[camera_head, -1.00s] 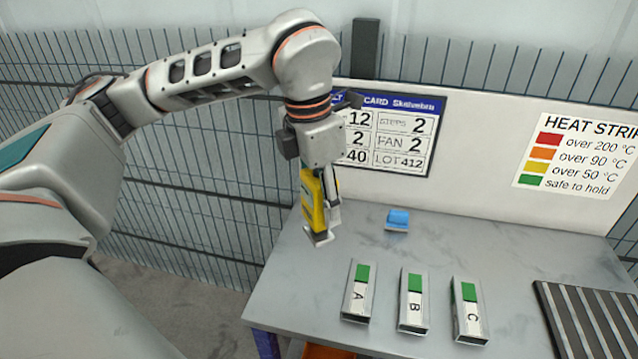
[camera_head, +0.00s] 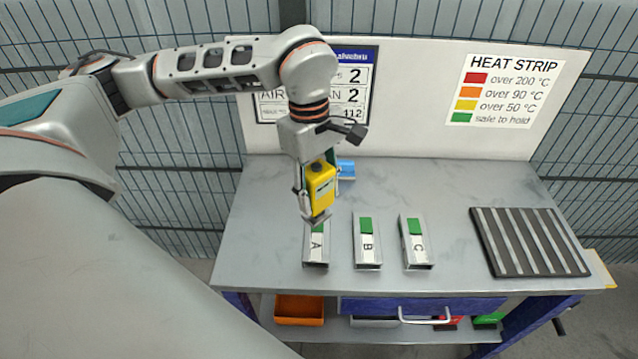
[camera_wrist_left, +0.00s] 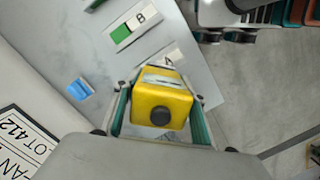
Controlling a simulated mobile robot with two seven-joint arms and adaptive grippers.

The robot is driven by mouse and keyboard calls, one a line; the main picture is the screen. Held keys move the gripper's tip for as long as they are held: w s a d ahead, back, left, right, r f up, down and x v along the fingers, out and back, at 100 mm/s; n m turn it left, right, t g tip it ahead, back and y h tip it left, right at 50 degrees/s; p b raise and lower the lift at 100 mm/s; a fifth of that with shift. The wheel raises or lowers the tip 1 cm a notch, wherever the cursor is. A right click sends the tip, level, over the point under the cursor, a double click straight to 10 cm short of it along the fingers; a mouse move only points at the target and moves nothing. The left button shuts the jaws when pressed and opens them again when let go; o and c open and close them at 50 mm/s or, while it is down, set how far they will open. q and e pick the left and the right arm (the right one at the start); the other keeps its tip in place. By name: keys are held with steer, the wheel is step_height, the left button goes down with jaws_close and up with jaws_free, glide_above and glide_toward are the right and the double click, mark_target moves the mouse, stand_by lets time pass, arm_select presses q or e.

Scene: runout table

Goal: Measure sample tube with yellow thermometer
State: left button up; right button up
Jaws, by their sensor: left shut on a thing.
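My left gripper (camera_head: 317,205) is shut on the yellow thermometer (camera_head: 322,184) and holds it steeply, lower end down, at the far end of sample tube A (camera_head: 316,250). It hides most of tube A's green strip; I cannot tell if it touches. In the left wrist view the yellow body (camera_wrist_left: 160,103) sits between the fingers. Tubes B (camera_head: 367,250) and C (camera_head: 417,250), square metal with green strips, lie to the right. My right gripper seems to show, cut off, at the top of the wrist view; its jaws are unclear.
A blue block (camera_head: 346,168) lies behind the left gripper. A black slatted rack (camera_head: 528,240) lies at the right of the grey table (camera_head: 450,190). A back panel carries a card and a heat strip legend (camera_head: 515,90). An orange bin (camera_head: 299,309) and a drawer are below.

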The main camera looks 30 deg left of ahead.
mark_target(318, 214)
arm_select(q)
steer(key=shift+f, duration=0.85)
step_height(318, 214, down, 3)
steer(key=shift+r+b, duration=0.1)
steer(key=shift+b, duration=0.95)
steer(key=shift+f+b, duration=0.45)
steer(key=shift+f, duration=0.2)
arm_select(e)
steer(key=shift+w+a+r+t+y, duration=0.1)
steer(key=shift+w+a+t+y, duration=0.2)
steer(key=shift+a, duration=0.35)
steer(key=shift+w+a+r+y, duration=0.1)
steer(key=shift+w+a, duration=0.3)
steer(key=shift+a, duration=0.2)
steer(key=shift+s+d+f, duration=0.15)
steer(key=shift+f, duration=0.25)
arm_select(q)
steer(key=shift+f+b, duration=0.3)
steer(key=shift+f, duration=0.1)
steer(key=shift+f, duration=0.2)
arm_select(e)
steer(key=shift+f, duration=0.2)
